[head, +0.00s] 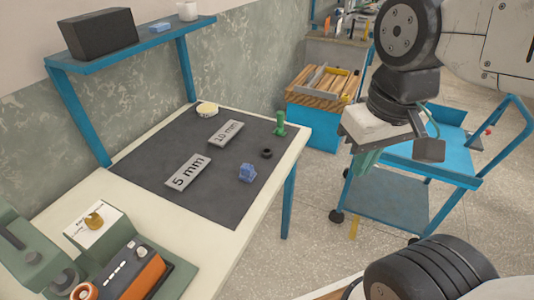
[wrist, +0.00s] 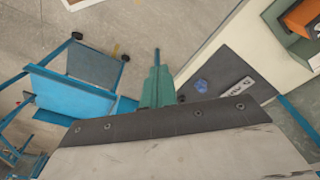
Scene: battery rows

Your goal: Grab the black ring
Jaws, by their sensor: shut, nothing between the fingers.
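The black ring (head: 266,153) lies on the dark mat (head: 150,157) near the table's right edge, between a green upright piece (head: 280,124) and a blue faceted piece (head: 247,173). My gripper (head: 364,161) is up in the air to the right of the table, in front of the blue cart, well apart from the ring. Its green fingers (wrist: 157,70) are shut with nothing between them. The blue piece also shows in the wrist view (wrist: 201,86).
Plates marked "5 mm" (head: 188,173) and "10 mm" (head: 227,133) and a cream piece (head: 207,108) lie on the mat. A blue shelf (head: 135,47) overhangs the back. Green equipment (head: 35,250) and an orange device (head: 135,280) stand front left. A blue cart (head: 400,200) stands right.

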